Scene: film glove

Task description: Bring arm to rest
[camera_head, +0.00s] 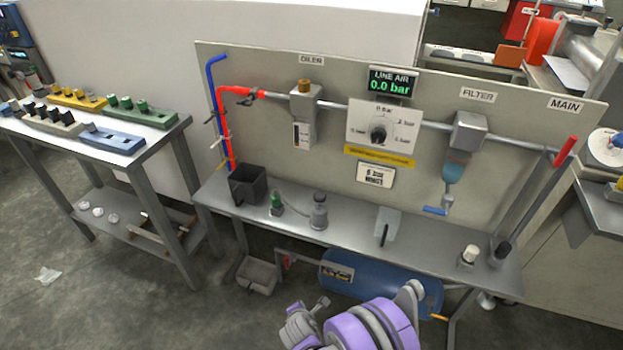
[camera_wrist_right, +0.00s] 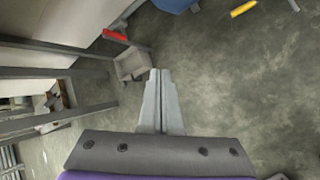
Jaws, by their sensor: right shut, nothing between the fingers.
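My right arm (camera_head: 370,325), with purple and grey links, reaches in at the bottom of the head view, in front of the bench. The head view does not show its fingers clearly. In the right wrist view my right gripper (camera_wrist_right: 161,72) has its two grey fingers together with nothing between them. It points down over bare concrete floor, apart from the bench. My left arm and gripper are not in view.
A steel bench (camera_head: 340,238) with an air-line panel (camera_head: 260,70) stands ahead. Below it are a blue tank (camera_head: 375,285) and a grey bin (camera_head: 257,274), also in the wrist view (camera_wrist_right: 132,66). A side table (camera_head: 150,140) stands left. Floor (camera_head: 130,300) at front left is mostly clear.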

